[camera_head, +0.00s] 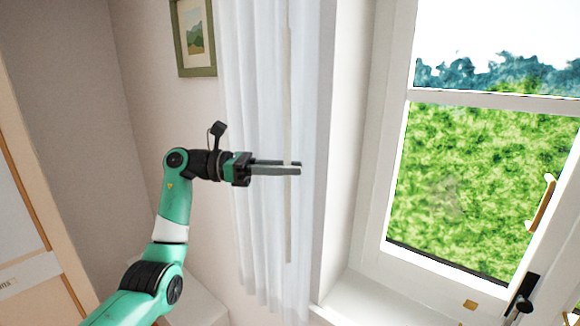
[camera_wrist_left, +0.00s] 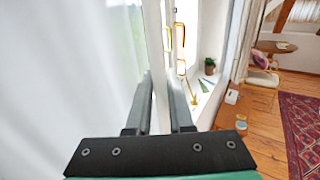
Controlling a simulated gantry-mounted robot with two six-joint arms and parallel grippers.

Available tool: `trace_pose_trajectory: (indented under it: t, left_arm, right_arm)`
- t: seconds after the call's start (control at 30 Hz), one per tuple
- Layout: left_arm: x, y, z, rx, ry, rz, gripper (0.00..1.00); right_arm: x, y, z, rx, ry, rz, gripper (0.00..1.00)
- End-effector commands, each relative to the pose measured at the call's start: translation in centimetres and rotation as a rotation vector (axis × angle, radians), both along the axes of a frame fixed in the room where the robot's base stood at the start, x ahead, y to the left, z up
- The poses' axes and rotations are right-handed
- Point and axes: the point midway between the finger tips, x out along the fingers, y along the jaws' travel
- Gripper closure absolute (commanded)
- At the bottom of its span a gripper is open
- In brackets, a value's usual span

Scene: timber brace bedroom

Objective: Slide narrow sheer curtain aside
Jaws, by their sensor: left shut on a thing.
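The narrow white sheer curtain (camera_head: 262,95) hangs in loose folds at the left side of the window in the head view. A thin beige upright strip (camera_head: 288,225) runs down it near its right edge. My left gripper (camera_head: 298,167) reaches across the curtain from the left, level with about the middle of its height. In the left wrist view its fingers (camera_wrist_left: 163,85) stand on both sides of a pale upright strip, shut on it, with the sheer cloth (camera_wrist_left: 80,75) filling the left. My right gripper is not in view.
The window (camera_head: 485,190) with its white frame is to the right, above a pale sill (camera_head: 365,298). A green-framed picture (camera_head: 194,38) hangs on the wall left of the curtain. In the left wrist view a small plant (camera_wrist_left: 210,66) stands beyond the fingers, and a red rug (camera_wrist_left: 300,125) lies on the wooden floor.

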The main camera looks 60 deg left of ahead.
Motion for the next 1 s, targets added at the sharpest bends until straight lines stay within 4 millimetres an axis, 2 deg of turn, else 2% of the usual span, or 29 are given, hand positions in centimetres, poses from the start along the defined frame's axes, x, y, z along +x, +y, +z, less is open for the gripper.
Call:
trace_pose_trajectory:
  t: [0.13, 0.17, 0.2, 0.23, 0.5, 0.63, 1.0]
  left_arm:
    - [0.0, -0.1, 0.1, 0.001, -0.003, -0.001, 1.0]
    - [0.0, -0.1, 0.1, 0.001, -0.003, -0.001, 0.77]
    - [0.0, -0.1, 0.1, 0.001, -0.003, -0.001, 0.7]
    - [0.0, -0.1, 0.1, 0.0, -0.001, -0.001, 0.68]
    - [0.0, 0.0, 0.0, 0.0, 0.0, 0.0, 0.68]
    - [-0.9, 0.6, -0.1, -0.001, 0.001, 0.002, 0.68]
    - [-7.8, 5.0, -0.1, 0.0, 0.0, 0.003, 0.68]
  right_arm:
    - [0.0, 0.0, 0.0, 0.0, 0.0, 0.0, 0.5]
    - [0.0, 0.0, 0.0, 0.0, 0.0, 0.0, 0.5]
    - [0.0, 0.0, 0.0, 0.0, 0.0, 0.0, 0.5]
    - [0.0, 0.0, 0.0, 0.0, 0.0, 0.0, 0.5]
    - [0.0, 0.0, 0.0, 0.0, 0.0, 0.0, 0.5]
    - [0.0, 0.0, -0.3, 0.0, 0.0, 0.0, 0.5]
    - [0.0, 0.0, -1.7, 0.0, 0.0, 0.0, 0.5]
